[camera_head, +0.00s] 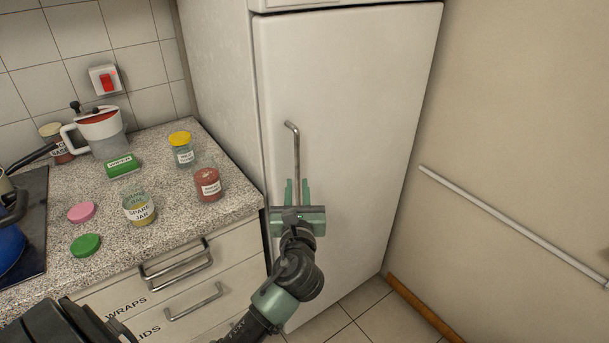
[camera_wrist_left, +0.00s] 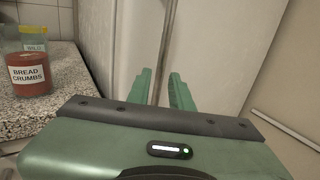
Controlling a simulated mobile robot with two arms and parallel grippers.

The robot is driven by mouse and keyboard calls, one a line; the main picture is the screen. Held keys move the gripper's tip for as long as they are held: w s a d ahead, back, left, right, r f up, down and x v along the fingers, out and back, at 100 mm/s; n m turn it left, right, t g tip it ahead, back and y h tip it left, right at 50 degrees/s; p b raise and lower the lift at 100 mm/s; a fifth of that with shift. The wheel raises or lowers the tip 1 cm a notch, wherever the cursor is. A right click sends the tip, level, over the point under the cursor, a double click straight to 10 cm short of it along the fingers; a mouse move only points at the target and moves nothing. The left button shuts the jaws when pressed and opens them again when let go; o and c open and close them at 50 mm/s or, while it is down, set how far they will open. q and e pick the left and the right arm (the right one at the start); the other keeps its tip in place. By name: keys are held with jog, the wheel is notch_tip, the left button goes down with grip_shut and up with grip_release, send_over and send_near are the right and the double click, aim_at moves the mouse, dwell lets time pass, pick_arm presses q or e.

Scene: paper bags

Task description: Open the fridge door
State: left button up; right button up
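The fridge door (camera_head: 350,90) is a tall white panel and looks closed, flush with the fridge body. Its handle (camera_head: 293,150) is a thin vertical metal bar near the door's left edge. My left gripper (camera_head: 297,186) is in front of the lower part of the handle. Its two green fingers are apart, one on each side of the bar in the picture. In the left wrist view the handle (camera_wrist_left: 166,40) runs down between the open fingers (camera_wrist_left: 161,90), with gaps at its sides. How deep the bar sits between them is unclear. My right gripper is not in view.
A speckled counter (camera_head: 115,205) stands left of the fridge, with several jars, lids and a white jug (camera_head: 103,133). Drawers with metal handles (camera_head: 178,265) are below it. A wall with a white rail (camera_head: 510,225) stands at the right. Floor is clear before the fridge's right side.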

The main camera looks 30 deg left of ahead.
aim_at(298, 174)
pick_arm(q)
jog(key=x, duration=0.6)
jog(key=shift+w+a, duration=0.15)
jog(key=shift+w, duration=0.1)
jog(key=shift+c, duration=0.2)
grip_shut()
jog(key=shift+f, duration=0.1)
dwell(0.9)
